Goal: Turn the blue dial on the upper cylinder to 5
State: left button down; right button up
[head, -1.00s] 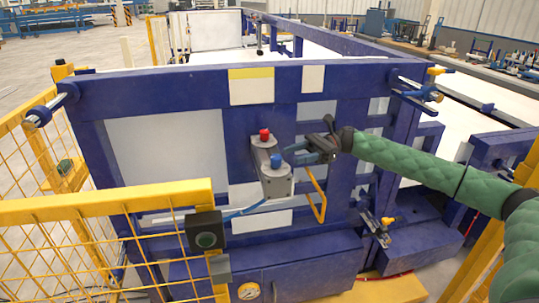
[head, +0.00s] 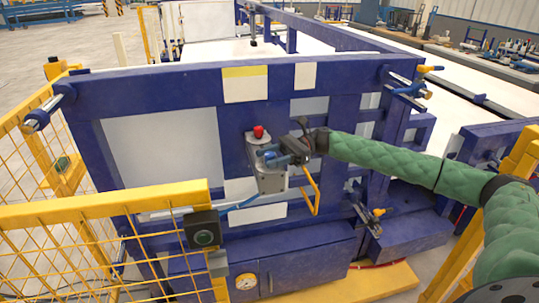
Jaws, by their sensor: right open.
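A grey box (head: 270,182) on the front of the blue frame carries a red knob (head: 258,132) at its upper end and a blue dial (head: 269,159) below it. My right gripper (head: 268,154) comes in from the right, with its open fingers at the blue dial. The fingers overlap the dial in the picture and partly hide it. I cannot tell whether they touch it. No number or mark on the dial is readable. My left gripper is out of view.
A yellow mesh fence (head: 100,240) with a black button box (head: 203,231) stands at the front left. Metal cylinders sit at the frame's upper left (head: 45,108), upper right (head: 408,88) and lower right (head: 368,217). A yellow bent handle (head: 313,192) is right of the grey box.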

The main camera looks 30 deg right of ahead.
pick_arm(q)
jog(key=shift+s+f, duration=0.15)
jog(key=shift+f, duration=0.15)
pick_arm(e)
jog(key=shift+a, duration=0.15)
jog(key=shift+c, duration=0.4)
jog(key=c, duration=0.9)
